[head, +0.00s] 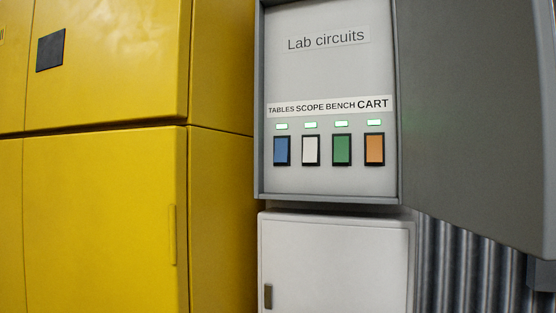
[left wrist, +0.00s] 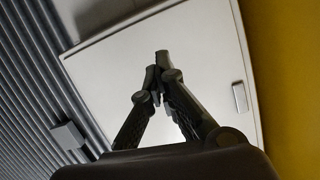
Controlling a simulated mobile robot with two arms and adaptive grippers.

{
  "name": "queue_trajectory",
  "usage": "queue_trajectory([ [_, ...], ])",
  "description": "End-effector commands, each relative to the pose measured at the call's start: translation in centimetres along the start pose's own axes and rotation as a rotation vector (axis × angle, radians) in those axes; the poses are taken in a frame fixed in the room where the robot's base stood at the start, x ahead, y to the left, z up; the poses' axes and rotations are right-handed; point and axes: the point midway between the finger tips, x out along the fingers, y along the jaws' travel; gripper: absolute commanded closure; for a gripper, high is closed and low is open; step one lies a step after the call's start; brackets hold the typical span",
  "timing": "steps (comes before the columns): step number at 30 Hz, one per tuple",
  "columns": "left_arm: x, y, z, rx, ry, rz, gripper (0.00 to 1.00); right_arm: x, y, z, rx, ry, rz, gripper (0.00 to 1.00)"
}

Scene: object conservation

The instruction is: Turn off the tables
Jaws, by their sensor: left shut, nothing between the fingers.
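A panel headed "Lab circuits" (head: 326,72) sits in an open grey box in the head view. A label strip reads TABLES, SCOPE, BENCH, CART. Under TABLES is a blue switch (head: 282,151). To its right are a white switch (head: 311,151), a green switch (head: 342,150) and an orange switch (head: 374,149). A small green light glows above each switch, including the TABLES light (head: 281,126). My left gripper (left wrist: 158,72) is shut and empty in the left wrist view, in front of a white cabinet door. No gripper shows in the head view.
A white cabinet (head: 335,262) stands below the box; its door (left wrist: 215,50) also shows in the left wrist view. Yellow cabinets (head: 100,215) stand to the left. The box's grey door (head: 475,120) hangs open on the right, before a corrugated wall (head: 465,265).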

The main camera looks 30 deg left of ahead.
Motion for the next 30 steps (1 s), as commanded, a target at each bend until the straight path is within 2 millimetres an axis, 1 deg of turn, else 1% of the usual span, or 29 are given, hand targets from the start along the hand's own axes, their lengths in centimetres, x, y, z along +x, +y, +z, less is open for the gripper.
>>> queue_trajectory([
  [1,0.0,-1.1,-3.7,-0.009,0.086,-0.020,1.00,0.0,0.0,0.0,0.000,-0.001,0.000,0.77],
  [2,-0.1,-1.6,-5.7,-0.018,0.134,-0.028,1.00,0.0,0.0,0.1,0.000,-0.001,0.000,0.77],
  [3,-0.4,-2.4,-8.3,-0.029,0.196,-0.040,1.00,0.0,0.0,0.1,0.000,-0.001,0.000,0.77],
  [5,-1.1,-3.6,-12.1,-0.045,0.291,-0.056,1.00,0.0,0.0,0.1,0.000,-0.001,0.000,0.77],
  [6,-1.8,-4.3,-14.7,-0.056,0.354,-0.066,1.00,0.0,0.0,0.1,0.000,-0.002,0.000,0.77],
  [8,-3.0,-5.5,-18.4,-0.071,0.447,-0.081,1.00,0.0,0.0,0.1,0.000,-0.002,0.000,0.77],
  [9,-3.9,-6.3,-20.7,-0.081,0.508,-0.089,1.00,0.0,-0.1,0.1,0.000,-0.002,-0.001,0.77],
  [12,-6.5,-8.1,-25.8,-0.102,0.644,-0.105,1.00,0.0,-0.1,0.1,0.000,-0.002,-0.001,0.77],
  [15,-9.1,-9.4,-29.6,-0.119,0.755,-0.114,1.00,0.0,-0.1,0.1,0.000,-0.002,-0.001,0.77],
  [18,-11.2,-10.4,-32.1,-0.129,0.833,-0.120,1.00,0.0,-0.2,0.1,0.000,-0.002,-0.002,0.77],
  [21,-12.4,-11.0,-33.5,-0.135,0.878,-0.123,1.00,0.0,-0.2,0.1,0.000,-0.002,-0.002,0.77],
  [24,-13.0,-11.2,-34.1,-0.138,0.897,-0.124,1.00,0.0,-0.2,0.1,0.000,-0.003,-0.003,0.77],
  [30,-13.0,-11.2,-34.2,-0.138,0.898,-0.124,1.00,0.0,-0.2,0.1,0.000,-0.003,-0.003,0.77],
])
